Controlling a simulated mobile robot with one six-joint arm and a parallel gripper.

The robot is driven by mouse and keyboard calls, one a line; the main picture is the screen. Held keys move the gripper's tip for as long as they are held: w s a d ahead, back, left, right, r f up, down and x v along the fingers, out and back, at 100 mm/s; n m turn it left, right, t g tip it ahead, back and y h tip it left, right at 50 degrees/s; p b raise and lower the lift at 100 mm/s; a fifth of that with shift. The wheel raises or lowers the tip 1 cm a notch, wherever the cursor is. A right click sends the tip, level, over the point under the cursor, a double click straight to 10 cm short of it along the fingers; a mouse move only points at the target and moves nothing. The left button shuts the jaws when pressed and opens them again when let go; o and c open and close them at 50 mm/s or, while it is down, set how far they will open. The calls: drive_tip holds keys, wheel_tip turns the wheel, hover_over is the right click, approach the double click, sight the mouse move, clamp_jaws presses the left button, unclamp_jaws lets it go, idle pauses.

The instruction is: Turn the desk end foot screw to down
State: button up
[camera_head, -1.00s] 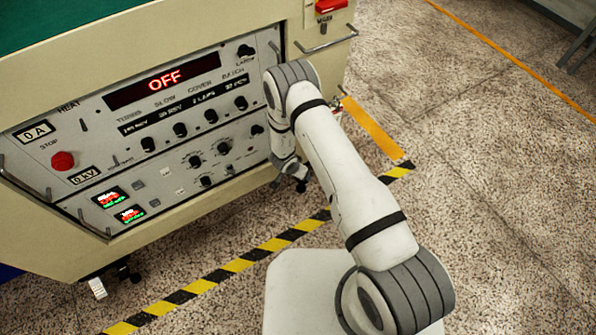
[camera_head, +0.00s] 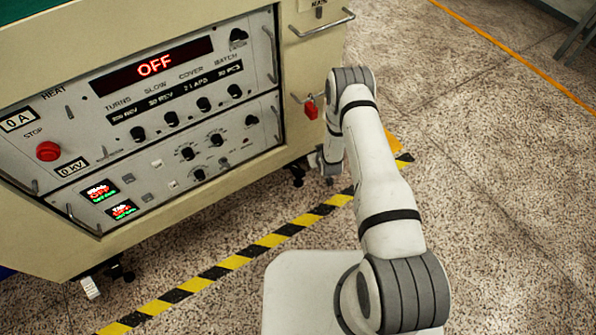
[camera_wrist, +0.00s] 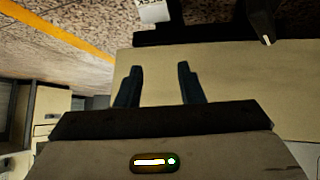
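The winding machine's beige cabinet (camera_head: 200,215) stands on the left in the head view. Under its near left corner is a foot with a white plate (camera_head: 91,287) beside a dark caster (camera_head: 122,272). Small dark foot parts (camera_head: 296,174) show under its right end, close to my arm's end. I cannot tell which foot is the desk end one, and no screw shows clearly. In the wrist view my gripper (camera_wrist: 160,78) is open and empty, its two dark fingers apart before a plain beige surface (camera_wrist: 225,75). A white labelled piece (camera_wrist: 153,11) and a dark pointed part (camera_wrist: 267,27) lie beyond.
The control panel (camera_head: 165,120) reads OFF, with a red stop button (camera_head: 48,151). A red padlock-like piece (camera_head: 311,108) and a metal handle (camera_head: 322,24) are on the cabinet's end. Yellow-black tape (camera_head: 250,250) marks the speckled floor, which is open to the right.

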drive_tip(key=s+f+n+y+b, duration=0.1)
drive_tip(key=n+y, duration=0.1)
drive_tip(key=y, duration=0.1)
drive_tip(key=n+g+y+b, duration=0.2)
drive_tip(key=n+y, duration=0.4)
drive_tip(key=y, duration=0.1)
approach(299, 169)
drive_tip(key=x, duration=0.3)
drive_tip(key=b+x, duration=0.3)
drive_tip(key=x, duration=0.4)
drive_tip(key=shift+w+a+f, duration=0.1)
drive_tip(key=shift+w+a, duration=0.05)
clamp_jaws()
